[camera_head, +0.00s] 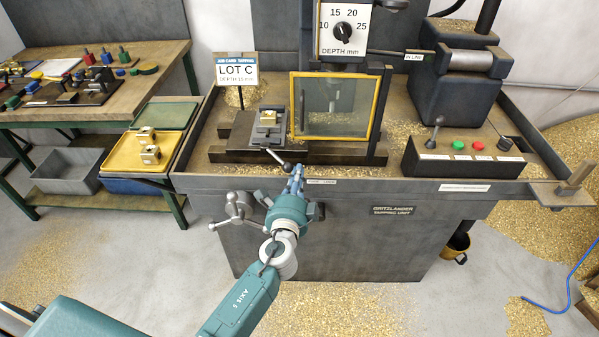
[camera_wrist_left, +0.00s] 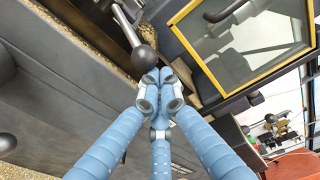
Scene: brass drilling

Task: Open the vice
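The vice (camera_head: 267,131) stands on the dark drill bed and holds a small brass block (camera_head: 268,118) between its jaws. Its lever, with a dark ball end (camera_head: 286,167), points toward the front and right. My left gripper (camera_head: 296,176) is just in front of that ball. In the left wrist view, the three blue fingers of the gripper (camera_wrist_left: 160,84) come together at their tips. The lever's ball (camera_wrist_left: 144,57) is right beside the tips, not visibly between them; I cannot tell whether they touch. My right gripper is not in view.
A clear guard with a yellow frame (camera_head: 377,104) stands right of the vice. A three-armed handwheel (camera_head: 240,211) sticks out at the front left. A control box (camera_head: 462,156) is at the right. A yellow tray (camera_head: 121,157) with brass parts is at the left.

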